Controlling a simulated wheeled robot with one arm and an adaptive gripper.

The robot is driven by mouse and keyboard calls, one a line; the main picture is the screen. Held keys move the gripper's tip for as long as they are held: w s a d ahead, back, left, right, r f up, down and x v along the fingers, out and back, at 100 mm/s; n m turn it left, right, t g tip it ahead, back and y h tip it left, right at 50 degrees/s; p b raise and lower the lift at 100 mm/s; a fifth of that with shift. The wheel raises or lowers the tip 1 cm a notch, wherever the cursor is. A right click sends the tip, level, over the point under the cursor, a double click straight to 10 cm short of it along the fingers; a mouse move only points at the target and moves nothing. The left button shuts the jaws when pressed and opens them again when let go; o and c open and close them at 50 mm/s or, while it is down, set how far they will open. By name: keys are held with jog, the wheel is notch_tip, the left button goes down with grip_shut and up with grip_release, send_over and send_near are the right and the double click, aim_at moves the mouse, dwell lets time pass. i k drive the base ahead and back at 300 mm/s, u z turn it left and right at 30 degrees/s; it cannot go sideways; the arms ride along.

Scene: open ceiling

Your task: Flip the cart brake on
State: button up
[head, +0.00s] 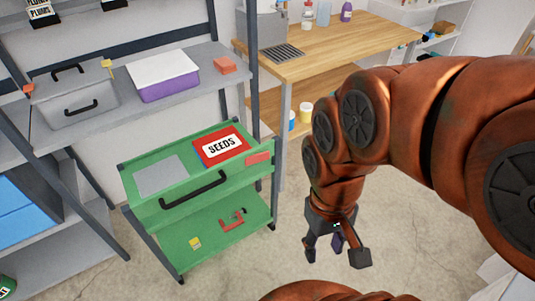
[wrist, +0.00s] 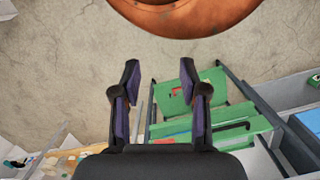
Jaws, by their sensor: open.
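The green cart (head: 190,218) stands on the floor left of my arm in the head view. It has an upper tray with a black handle (head: 194,190) and a lower shelf. I cannot make out a brake lever on it for certain; its lower legs and feet are small or partly out of sight. My gripper (head: 336,254) is open and empty, pointing down, right of the cart and apart from it. In the wrist view my gripper (wrist: 160,76) has its fingers spread, with the cart (wrist: 172,106) beyond and to the right.
The cart carries a red SEEDS box (head: 220,148), a grey flat piece (head: 162,176) and a red curved item (head: 233,220) below. A grey shelf (head: 195,75) stands behind left, a wooden workbench (head: 340,40) behind. The floor (head: 290,225) between cart and gripper is clear.

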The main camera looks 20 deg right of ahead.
aim_at(252, 159)
jog(key=u, duration=0.05)
jog(key=k, duration=0.5)
jog(key=u, duration=2)
jog(key=i, duration=0.8)
jog(key=z, duration=1.45)
